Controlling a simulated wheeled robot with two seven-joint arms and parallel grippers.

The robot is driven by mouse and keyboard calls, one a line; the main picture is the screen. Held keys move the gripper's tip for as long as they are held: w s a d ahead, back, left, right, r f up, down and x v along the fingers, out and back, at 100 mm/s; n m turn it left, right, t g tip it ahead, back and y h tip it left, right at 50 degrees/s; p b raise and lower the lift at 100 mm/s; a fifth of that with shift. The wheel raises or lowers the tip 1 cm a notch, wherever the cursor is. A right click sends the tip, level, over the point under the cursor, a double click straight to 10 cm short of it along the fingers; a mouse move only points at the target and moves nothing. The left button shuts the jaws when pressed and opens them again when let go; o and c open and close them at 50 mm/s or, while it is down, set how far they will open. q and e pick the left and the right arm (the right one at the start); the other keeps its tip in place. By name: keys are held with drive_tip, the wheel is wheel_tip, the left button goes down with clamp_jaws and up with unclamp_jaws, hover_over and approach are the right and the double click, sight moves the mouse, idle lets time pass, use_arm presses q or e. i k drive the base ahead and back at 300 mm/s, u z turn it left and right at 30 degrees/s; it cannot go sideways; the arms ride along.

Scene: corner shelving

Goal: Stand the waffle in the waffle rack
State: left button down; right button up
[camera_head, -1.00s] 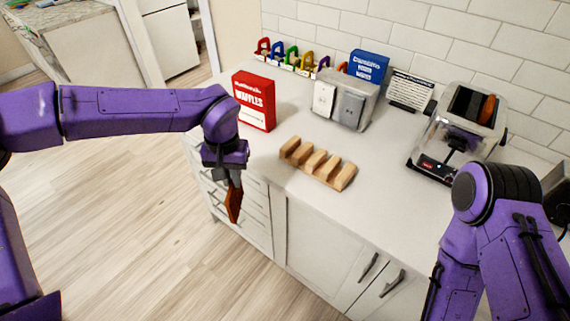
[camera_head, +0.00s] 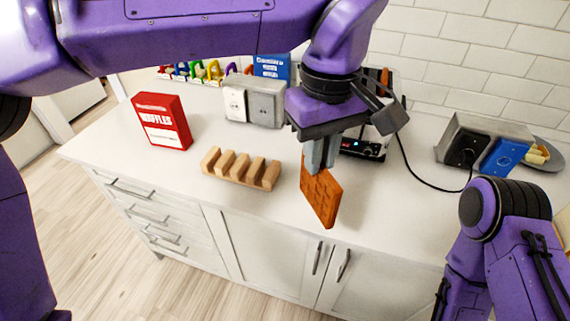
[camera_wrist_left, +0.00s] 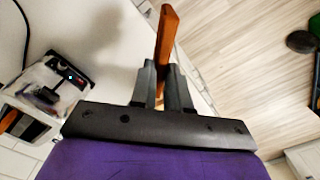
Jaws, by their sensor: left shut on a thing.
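A brown waffle (camera_head: 321,196) hangs upright from my left gripper (camera_head: 320,158), which is shut on its upper part. It also shows edge-on between the fingers of my left gripper (camera_wrist_left: 162,88) in the left wrist view, as a thin waffle (camera_wrist_left: 166,36). The wooden waffle rack (camera_head: 240,170), with several upright blocks and gaps between them, stands on the counter to the left of the waffle. The waffle is apart from the rack, near the counter's front edge. My right arm shows at the lower right, but its gripper is out of view.
A red waffle box (camera_head: 162,121) stands left of the rack. A metal outlet box (camera_head: 254,103), a blue box (camera_head: 272,67) and coloured clips are behind. The toaster (camera_head: 366,143) is partly hidden behind my left gripper. A blue thing (camera_head: 503,157) lies at right.

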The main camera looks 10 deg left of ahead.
sight(233, 169)
drive_tip(key=z, duration=3.2)
drive_tip(key=k, duration=1.85)
drive_tip(key=u, duration=1.75)
drive_tip(key=i, duration=0.5)
